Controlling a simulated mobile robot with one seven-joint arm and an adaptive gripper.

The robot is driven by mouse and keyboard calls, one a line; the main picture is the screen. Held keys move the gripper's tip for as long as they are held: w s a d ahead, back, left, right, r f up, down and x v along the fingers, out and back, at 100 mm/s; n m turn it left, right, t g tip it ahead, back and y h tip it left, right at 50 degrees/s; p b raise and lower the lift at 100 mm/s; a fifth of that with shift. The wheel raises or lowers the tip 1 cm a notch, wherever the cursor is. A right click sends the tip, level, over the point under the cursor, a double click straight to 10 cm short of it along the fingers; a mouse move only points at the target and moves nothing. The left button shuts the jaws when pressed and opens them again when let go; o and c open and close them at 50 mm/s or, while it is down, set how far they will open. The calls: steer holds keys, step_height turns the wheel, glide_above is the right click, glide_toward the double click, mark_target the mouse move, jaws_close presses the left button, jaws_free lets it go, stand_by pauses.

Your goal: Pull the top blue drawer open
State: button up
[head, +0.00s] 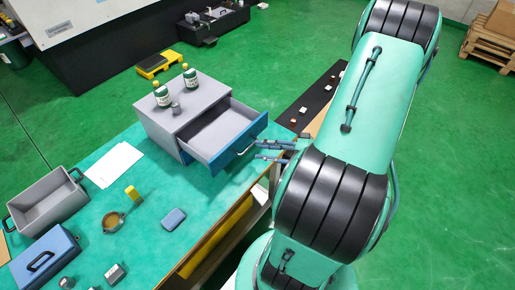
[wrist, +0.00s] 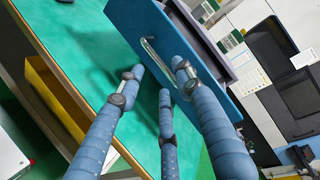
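The top blue drawer (head: 240,146) stands pulled out of the grey cabinet (head: 163,122), and its empty grey inside shows. Its blue front (wrist: 133,22) fills the upper middle of the wrist view. The pale bar handle (wrist: 153,56) on that front lies just beyond my fingertips. My gripper (head: 270,151) is in front of the drawer, to its right in the head view. Its blue fingers are spread, with a gap between the tips (wrist: 158,72), and nothing is clearly held. Whether a fingertip touches the handle I cannot tell.
Two green-labelled bottles (head: 162,96) and a small grey item (head: 176,109) stand on the cabinet. The green bench (head: 150,215) holds a grey bin (head: 48,200), a blue box (head: 45,262), a cup (head: 112,222) and a small blue case (head: 173,219).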

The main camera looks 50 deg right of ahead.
steer(key=v, duration=0.7)
steer(key=shift+s, duration=0.35)
steer(key=shift+w+r, duration=0.1)
stand_by(0.4)
steer(key=w+a+r+n+g+y, duration=0.1)
steer(key=w+a+r+n+g, duration=0.4)
steer(key=a, duration=0.4)
steer(key=w+a+r+n+g+y, duration=0.1)
steer(key=w+a+r+n+g, duration=0.15)
steer(key=a+r+g, duration=0.5)
steer(key=s+a+r+n+t+h, duration=0.3)
steer(key=a+r+n+h, duration=0.4)
steer(key=a+r, duration=0.9)
steer(key=shift+a+r+h, duration=0.4)
steer(key=shift+a+h, duration=0.2)
